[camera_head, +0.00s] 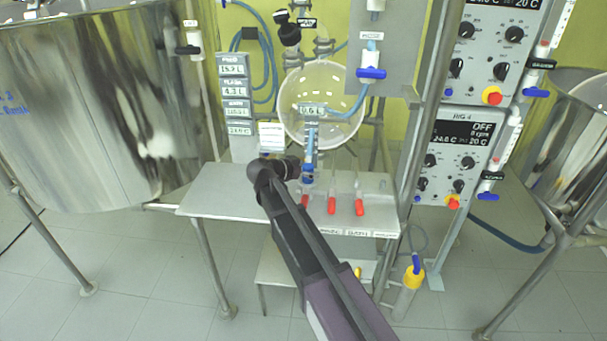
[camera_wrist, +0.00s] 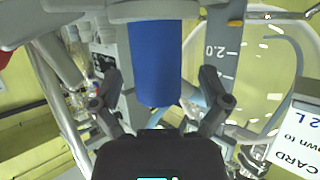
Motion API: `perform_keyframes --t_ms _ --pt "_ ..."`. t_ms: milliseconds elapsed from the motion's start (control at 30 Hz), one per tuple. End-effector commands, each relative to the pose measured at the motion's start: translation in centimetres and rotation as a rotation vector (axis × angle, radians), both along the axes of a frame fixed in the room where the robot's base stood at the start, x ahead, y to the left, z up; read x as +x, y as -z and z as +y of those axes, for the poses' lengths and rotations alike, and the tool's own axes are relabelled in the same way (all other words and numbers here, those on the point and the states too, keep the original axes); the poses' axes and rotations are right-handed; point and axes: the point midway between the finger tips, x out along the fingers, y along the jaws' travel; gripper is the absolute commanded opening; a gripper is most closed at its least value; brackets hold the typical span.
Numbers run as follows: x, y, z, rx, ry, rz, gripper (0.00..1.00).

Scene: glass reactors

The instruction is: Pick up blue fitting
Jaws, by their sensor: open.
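A blue fitting (camera_wrist: 154,62) shows large in the wrist view as a blue cylinder below a grey-white collar. In the head view a small blue part (camera_head: 308,170) shows at the lower end of a clear column, beside my gripper (camera_head: 288,168). In the wrist view my gripper (camera_wrist: 161,85) is open, with one finger on each side of the blue fitting. Gaps show between the fitting and both fingers, and neither finger appears to touch it. The fitting's depth between the fingers is hard to judge.
A grey bench (camera_head: 236,195) carries several red-tipped tubes, one red tip (camera_head: 332,205) among them. A round glass vessel (camera_head: 320,85) hangs behind. A steel tank (camera_head: 110,110) stands left; control boxes (camera_head: 458,150) stand right. A white card (camera_wrist: 298,130) is close at right in the wrist view.

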Motion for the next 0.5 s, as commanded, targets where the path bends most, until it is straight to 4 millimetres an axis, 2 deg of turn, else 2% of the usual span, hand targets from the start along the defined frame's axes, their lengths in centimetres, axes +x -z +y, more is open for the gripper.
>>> perform_keyframes --t_ms 133,433,467,500 --pt "-0.01 0.01 0.01 0.000 0.000 0.000 0.96" --pt "-0.02 0.00 0.02 0.000 0.000 0.000 0.07" --pt "-0.01 0.00 0.02 0.000 0.000 0.000 0.00" --pt "0.00 0.01 0.02 0.000 0.000 0.000 0.00"
